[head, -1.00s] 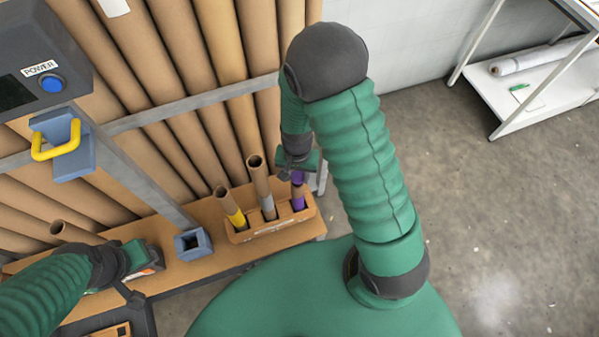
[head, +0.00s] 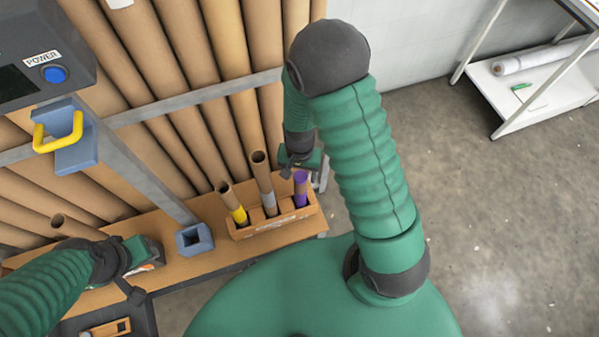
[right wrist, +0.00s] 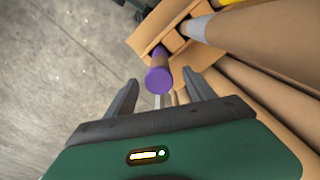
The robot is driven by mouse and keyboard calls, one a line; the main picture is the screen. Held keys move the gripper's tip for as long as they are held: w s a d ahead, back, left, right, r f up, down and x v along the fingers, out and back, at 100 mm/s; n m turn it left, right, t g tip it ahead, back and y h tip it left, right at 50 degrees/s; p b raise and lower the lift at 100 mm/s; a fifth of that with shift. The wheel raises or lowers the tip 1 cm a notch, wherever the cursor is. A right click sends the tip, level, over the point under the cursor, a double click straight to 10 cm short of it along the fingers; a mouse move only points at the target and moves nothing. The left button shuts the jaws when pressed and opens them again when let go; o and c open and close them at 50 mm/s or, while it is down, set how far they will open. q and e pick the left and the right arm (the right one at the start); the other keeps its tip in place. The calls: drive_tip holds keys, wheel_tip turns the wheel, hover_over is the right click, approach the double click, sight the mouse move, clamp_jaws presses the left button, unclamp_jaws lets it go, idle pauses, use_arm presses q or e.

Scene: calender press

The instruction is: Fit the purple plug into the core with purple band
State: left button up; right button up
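The core with purple band (head: 301,199) stands tilted in the right slot of a wooden rack (head: 275,226). The purple plug (head: 301,175) caps its upper end; it shows as a purple disc in the right wrist view (right wrist: 158,81). How deep it sits is not clear. My right gripper (head: 290,171) is just beyond the plug, and in the right wrist view (right wrist: 164,88) its fingers are apart with nothing gripped between them. My left gripper (head: 146,268) is low over the bench at left; its fingers are too hidden to read.
Cores with a yellow band (head: 238,213) and a grey band (head: 268,199) stand in the same rack, open-ended. A blue square socket (head: 194,240) is left of the rack on the bench (head: 165,228). Tall brown tubes (head: 190,60) line the back.

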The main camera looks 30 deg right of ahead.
drive_tip(key=shift+d+r, duration=0.1)
drive_tip(key=shift+d, duration=0.05)
drive_tip(key=shift+r, duration=0.35)
wheel_tip(320, 180, up, 16)
drive_tip(key=p, duration=0.3)
drive_tip(key=s+a+n+t, duration=0.1)
drive_tip(key=n, duration=0.2)
drive_tip(key=s+a+n, duration=0.1)
drive_tip(key=n, duration=0.2)
drive_tip(key=s+a+n+t, duration=0.1)
drive_tip(key=a+n, duration=0.1)
drive_tip(key=shift+s+a+r+n+t, duration=0.1)
drive_tip(key=shift+s+r+n+t, duration=0.2)
drive_tip(key=shift+s+n, duration=0.1)
